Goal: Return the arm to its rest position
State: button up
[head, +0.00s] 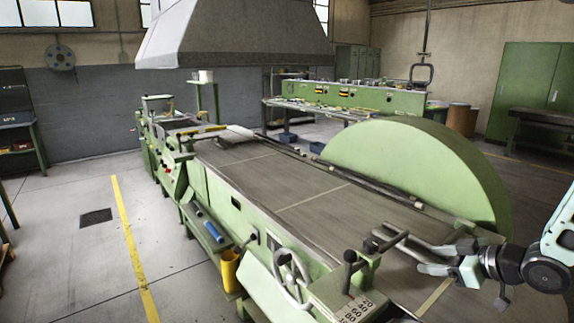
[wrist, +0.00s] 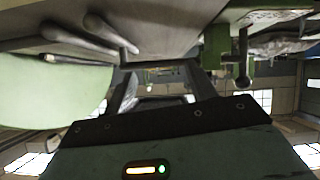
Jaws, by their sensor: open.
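My gripper (head: 442,260) is at the lower right of the head view, above the near end of the green extruder's grey bed (head: 325,195). It is close to the metal levers (head: 402,240) at that end; I cannot tell whether it touches them. In the wrist view my gripper (wrist: 158,72) shows two dark fingers standing apart with nothing held between them. That view looks upside down, with the machine at the top. My arm reaches in from the right edge of the head view, bent at the wrist.
A large green half-round guard (head: 425,165) stands beside the bed. A handwheel (head: 292,280) sits at the machine's near side. A grey hood (head: 235,40) hangs above the far end. The floor left of the yellow line (head: 133,245) is mostly clear.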

jog(key=s+a+r+m+g+h, duration=0.1)
jog(key=s+r+m+g+h, duration=0.25)
jog(key=s, duration=0.35)
jog(key=s+a+r+m+g+h, duration=0.1)
jog(key=s+r+m+g+h, duration=0.3)
jog(key=s, duration=0.3)
jog(key=s+a+r+n+g+y, duration=0.1)
jog(key=s+a+n, duration=0.5)
jog(key=s+a, duration=0.9)
jog(key=a+g, duration=0.1)
jog(key=a, duration=0.3)
jog(key=shift+s, duration=0.2)
